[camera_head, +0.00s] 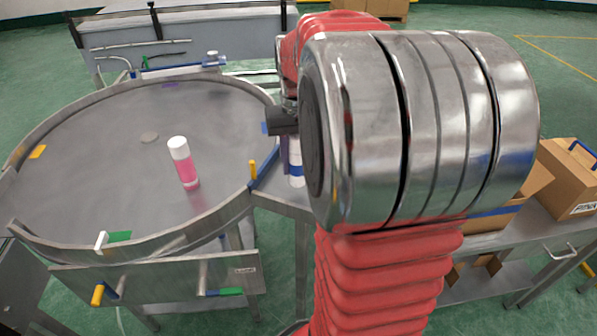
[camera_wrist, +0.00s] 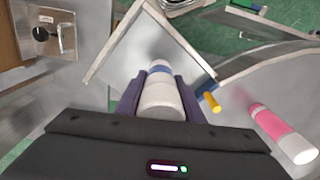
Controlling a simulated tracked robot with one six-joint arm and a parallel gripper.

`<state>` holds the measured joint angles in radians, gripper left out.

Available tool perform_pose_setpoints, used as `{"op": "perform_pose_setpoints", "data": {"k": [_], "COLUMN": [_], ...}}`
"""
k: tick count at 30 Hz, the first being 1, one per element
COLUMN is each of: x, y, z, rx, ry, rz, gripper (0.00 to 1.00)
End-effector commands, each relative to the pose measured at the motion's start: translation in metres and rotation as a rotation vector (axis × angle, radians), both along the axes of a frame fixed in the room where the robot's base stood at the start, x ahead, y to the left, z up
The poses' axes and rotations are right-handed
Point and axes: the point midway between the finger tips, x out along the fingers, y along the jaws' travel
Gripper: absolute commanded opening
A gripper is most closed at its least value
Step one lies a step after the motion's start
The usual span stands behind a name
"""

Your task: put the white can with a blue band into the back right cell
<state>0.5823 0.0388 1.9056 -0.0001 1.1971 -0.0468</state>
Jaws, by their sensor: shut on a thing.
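The white can with a blue band (camera_wrist: 162,98) is between the two dark fingers of my gripper (camera_wrist: 160,88) in the wrist view. The gripper is shut on it. In the head view a strip of the can (camera_head: 296,168) shows left of my large metal arm joint, close to the round table's right edge. An open cardboard box (camera_head: 497,219) stands on the right bench, partly hidden by my arm. Its inside and the back right cell cannot be seen.
A pink can with a white cap (camera_head: 184,163) stands on the round steel table (camera_head: 100,180); it also shows in the wrist view (camera_wrist: 270,128). The table has a raised rim. Another cardboard box (camera_head: 570,180) stands at the far right. A metal fixture with a black knob (camera_wrist: 48,33) is at upper left.

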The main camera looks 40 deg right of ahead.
Motion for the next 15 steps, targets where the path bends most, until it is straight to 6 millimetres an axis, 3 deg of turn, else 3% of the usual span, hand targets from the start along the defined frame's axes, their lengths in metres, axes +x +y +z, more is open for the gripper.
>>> {"op": "perform_pose_setpoints", "data": {"k": [8,15], "x": [0.000,0.000], "y": [0.000,0.001], "z": [-0.003,-0.031], "rx": [0.000,0.001], "ry": [0.000,0.001], "rz": [0.001,0.002], "gripper": [0.04,0.04]}}
